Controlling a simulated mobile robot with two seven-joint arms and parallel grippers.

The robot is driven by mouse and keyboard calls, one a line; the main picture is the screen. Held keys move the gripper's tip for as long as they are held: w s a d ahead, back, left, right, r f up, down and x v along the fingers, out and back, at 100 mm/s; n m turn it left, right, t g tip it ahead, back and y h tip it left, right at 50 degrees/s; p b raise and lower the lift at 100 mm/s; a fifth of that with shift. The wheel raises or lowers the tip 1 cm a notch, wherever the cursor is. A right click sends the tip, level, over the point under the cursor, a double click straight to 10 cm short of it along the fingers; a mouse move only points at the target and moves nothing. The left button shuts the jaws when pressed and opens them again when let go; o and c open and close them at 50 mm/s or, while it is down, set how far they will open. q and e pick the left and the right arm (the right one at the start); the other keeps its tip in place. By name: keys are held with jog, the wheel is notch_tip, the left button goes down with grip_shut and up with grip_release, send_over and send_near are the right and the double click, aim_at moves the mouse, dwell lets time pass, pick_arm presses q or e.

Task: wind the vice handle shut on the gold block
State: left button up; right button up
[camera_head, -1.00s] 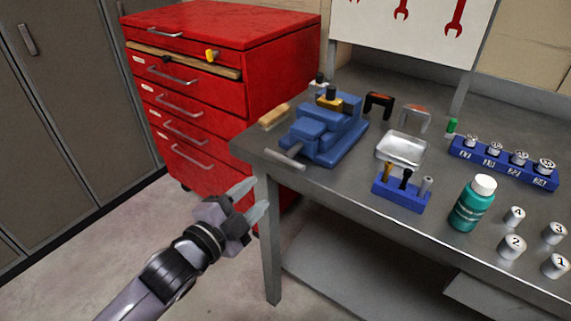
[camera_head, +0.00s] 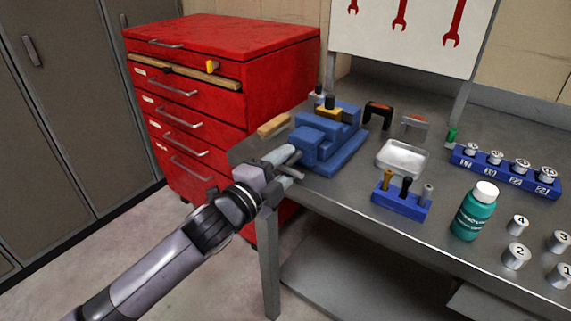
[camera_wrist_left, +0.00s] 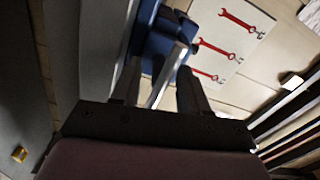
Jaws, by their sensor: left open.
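The blue vice (camera_head: 338,150) stands at the left corner of the grey workbench and also shows in the left wrist view (camera_wrist_left: 156,45). The gold block (camera_head: 328,113) sits in the vice near its back jaw, with a dark knob-like piece on top. My left gripper (camera_head: 290,165) is open at the front of the vice, around the grey handle bar. In the left wrist view my two dark fingers (camera_wrist_left: 160,88) stand on either side of the grey handle bar (camera_wrist_left: 172,68), with gaps visible. In the head view the gripper partly hides the handle. My right gripper is not in view.
A red drawer cabinet (camera_head: 225,45) stands left of the bench. On the bench (camera_head: 340,195) are a metal tray (camera_head: 402,157), a blue tool holder (camera_head: 402,204), a teal bottle (camera_head: 474,213), a blue rack (camera_head: 505,171) and several numbered weights. A wooden-handled brush (camera_head: 273,126) lies behind the vice handle.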

pick_arm(q)
jog(key=shift+w+d, duration=0.15)
jog(key=shift+w, duration=0.05)
grip_shut()
dwell(0.3)
